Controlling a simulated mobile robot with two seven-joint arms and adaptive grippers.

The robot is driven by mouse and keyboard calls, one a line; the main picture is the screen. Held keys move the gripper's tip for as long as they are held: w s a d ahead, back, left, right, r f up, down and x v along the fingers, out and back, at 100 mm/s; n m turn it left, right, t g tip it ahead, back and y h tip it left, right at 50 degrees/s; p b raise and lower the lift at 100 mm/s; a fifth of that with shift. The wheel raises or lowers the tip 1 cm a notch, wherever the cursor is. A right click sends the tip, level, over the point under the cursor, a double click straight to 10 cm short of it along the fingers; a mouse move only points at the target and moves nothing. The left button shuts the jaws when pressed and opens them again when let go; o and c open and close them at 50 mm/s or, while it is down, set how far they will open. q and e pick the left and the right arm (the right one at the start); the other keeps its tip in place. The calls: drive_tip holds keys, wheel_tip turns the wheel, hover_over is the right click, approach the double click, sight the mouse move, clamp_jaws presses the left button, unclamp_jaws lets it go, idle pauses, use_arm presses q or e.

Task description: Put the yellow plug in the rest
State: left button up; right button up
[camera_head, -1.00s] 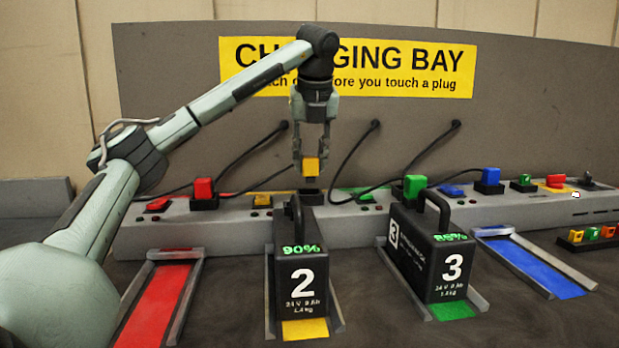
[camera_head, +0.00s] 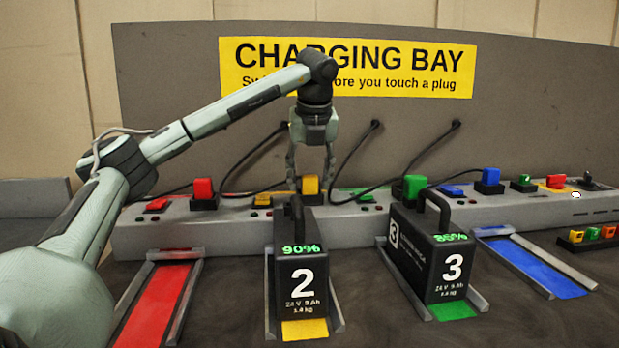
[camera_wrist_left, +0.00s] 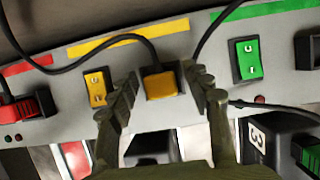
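The yellow plug (camera_head: 310,184) sits upright in a black holder (camera_head: 312,199) on the grey strip, behind battery 2. My left gripper (camera_head: 311,176) is above and around it, with one finger on each side. In the left wrist view the plug (camera_wrist_left: 160,83) shows between the spread fingers (camera_wrist_left: 163,92), with gaps on both sides. The gripper is open. A black cable runs to the plug in that view. My right gripper is not in view.
Battery 2 (camera_head: 300,270) and battery 3 (camera_head: 430,255) stand in front of the strip. Red (camera_head: 203,188), green (camera_head: 414,185) and blue (camera_head: 490,176) plugs stand along the strip. The red (camera_head: 155,305) and blue (camera_head: 535,268) bays are empty. Black cables hang behind.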

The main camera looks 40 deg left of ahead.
use_arm(q)
drive_tip(key=shift+r, duration=0.1)
drive_tip(key=p+v, duration=0.3)
drive_tip(key=v, duration=0.9)
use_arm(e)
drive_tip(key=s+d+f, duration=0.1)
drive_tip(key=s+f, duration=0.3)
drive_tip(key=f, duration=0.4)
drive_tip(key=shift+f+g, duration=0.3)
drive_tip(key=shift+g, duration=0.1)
